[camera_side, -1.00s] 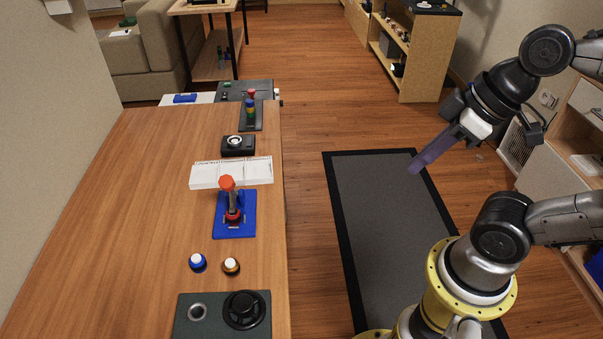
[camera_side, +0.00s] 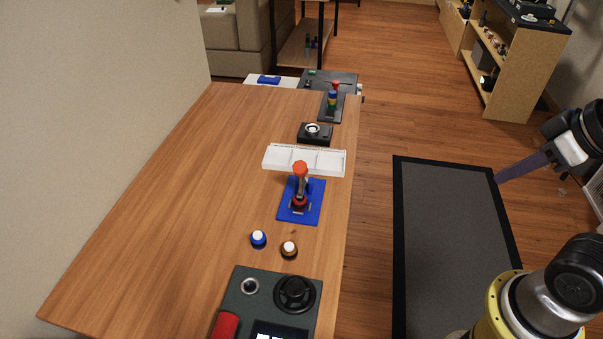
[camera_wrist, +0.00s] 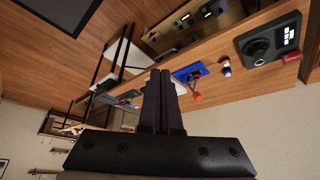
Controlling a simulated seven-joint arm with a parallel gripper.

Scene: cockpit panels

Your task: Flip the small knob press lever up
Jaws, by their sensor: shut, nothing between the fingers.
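A lever with a red-orange knob (camera_side: 300,170) stands upright on a blue base plate (camera_side: 287,212) near the table's right edge. In the wrist view its knob (camera_wrist: 196,97) and blue plate (camera_wrist: 186,75) show just right of the fingers. A smaller lever with a red top and coloured bands (camera_side: 332,97) stands on a dark plate at the table's far end. I cannot tell which of the two the task names. My gripper (camera_side: 497,180) is shut and empty, over the floor mat, well right of the table and apart from both levers. Its fingertips (camera_wrist: 160,72) are together in the wrist view.
A white tray (camera_side: 275,159) and a black box with a round dial (camera_side: 315,134) lie between the levers. A blue button (camera_side: 258,239), an orange-brown button (camera_side: 289,250) and a dark panel (camera_side: 260,292) are nearer. The table's left side is clear.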

